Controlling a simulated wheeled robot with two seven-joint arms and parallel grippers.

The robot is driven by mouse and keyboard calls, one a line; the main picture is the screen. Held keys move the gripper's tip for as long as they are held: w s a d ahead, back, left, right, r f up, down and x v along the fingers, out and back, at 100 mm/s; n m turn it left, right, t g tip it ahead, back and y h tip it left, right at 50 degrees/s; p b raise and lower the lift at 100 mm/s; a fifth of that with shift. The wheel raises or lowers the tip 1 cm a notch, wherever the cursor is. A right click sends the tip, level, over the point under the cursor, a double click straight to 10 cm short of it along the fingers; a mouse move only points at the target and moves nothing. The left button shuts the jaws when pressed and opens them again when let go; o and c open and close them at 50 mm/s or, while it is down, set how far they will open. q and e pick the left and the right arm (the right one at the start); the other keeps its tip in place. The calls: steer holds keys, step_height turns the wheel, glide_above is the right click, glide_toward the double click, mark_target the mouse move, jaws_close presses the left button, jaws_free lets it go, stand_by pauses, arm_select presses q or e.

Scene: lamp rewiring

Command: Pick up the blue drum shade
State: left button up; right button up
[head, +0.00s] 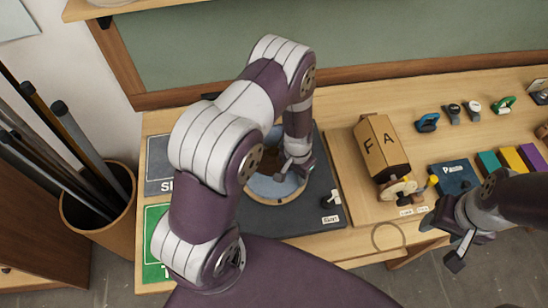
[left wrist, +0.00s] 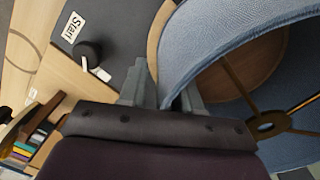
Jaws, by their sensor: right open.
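The blue drum shade (head: 268,188) stands on the dark mat (head: 310,222), largely hidden behind my left arm in the head view. In the left wrist view the shade (left wrist: 225,40) fills the right side, its open rim and inner metal spokes facing the camera. My left gripper (head: 291,168) is at the shade's rim. In the wrist view its fingers (left wrist: 165,90) are on either side of the shade's wall; whether they press on it I cannot tell. My right gripper (head: 458,248) is open and empty, off the bench's front edge at the right.
A black knob-like part (head: 328,199) sits near the mat's "Start" label. A cardboard box (head: 382,148) marked F and A stands right of the mat. Green and grey label cards (head: 157,222) lie at the left. A bin of rods (head: 97,215) stands left of the bench.

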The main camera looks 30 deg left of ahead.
arm_select(q)
jaws_close()
